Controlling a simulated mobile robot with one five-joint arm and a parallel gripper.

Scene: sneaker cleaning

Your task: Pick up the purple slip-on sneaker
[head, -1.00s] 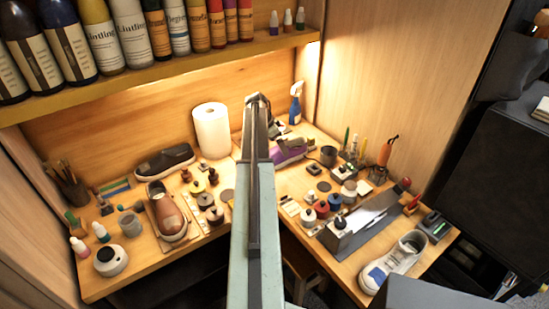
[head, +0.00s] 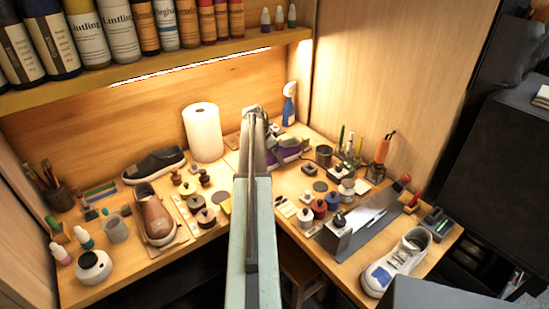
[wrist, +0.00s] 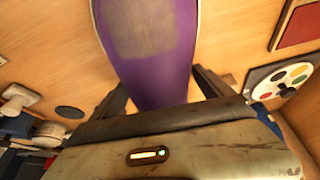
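The purple slip-on sneaker (head: 287,152) lies on the bench at the back, right of my arm, which partly hides it in the head view. In the wrist view the purple sneaker (wrist: 160,72) fills the upper middle, with a worn greyish patch on it. My gripper (wrist: 158,84) is open, with one dark finger on each side of the sneaker's near end. A gap shows between the sneaker and the right finger. In the head view my gripper's fingers are hidden behind my arm.
A paper towel roll (head: 203,132) stands left of my arm and a spray bottle (head: 289,104) behind the sneaker.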

